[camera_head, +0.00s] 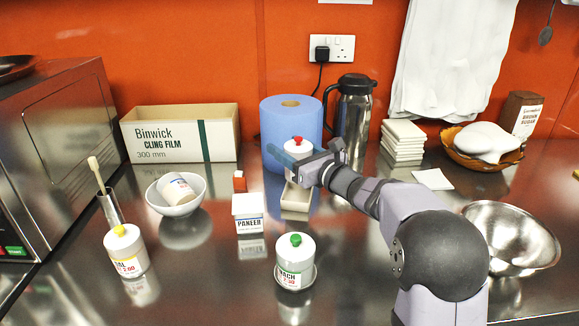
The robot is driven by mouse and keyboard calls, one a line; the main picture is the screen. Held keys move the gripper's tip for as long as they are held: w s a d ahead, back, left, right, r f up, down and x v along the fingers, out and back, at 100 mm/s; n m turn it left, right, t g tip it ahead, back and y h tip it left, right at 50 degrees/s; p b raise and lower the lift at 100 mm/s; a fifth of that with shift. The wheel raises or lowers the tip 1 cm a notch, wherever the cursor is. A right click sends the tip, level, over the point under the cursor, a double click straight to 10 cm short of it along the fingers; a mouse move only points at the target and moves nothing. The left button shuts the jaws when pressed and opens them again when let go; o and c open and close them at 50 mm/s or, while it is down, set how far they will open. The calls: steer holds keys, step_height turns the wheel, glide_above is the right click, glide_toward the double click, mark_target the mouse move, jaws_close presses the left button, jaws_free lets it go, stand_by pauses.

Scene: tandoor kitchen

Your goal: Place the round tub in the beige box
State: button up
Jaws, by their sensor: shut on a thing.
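My gripper (292,165) is shut on a round white tub with a red knob on top (299,146). It holds the tub upright in front of the blue paper roll, and the fingers hide part of the tub. The small open beige box (295,207) stands on the counter just below the gripper. The tub appears above the box's back part. Its lower end is partly hidden, so I cannot tell whether it touches the box.
A white tub with a green knob (295,265), a yellow-topped tub (126,252) and a square paneer tub (248,209) stand in front and left. A bowl (184,208) holds another tub. The blue roll (291,112) and flask (354,115) stand behind.

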steer(key=shift+f, duration=2.25)
steer(key=shift+f+b, duration=0.2)
steer(key=shift+b, duration=0.15)
steer(key=o, duration=1.2)
steer(key=shift+o, duration=0.2)
steer(key=shift+r, duration=0.1)
steer(key=shift+r+p, duration=0.15)
steer(key=shift+p, duration=0.35)
steer(key=b+v, duration=0.2)
steer(key=v, duration=1)
steer(key=shift+d, duration=0.1)
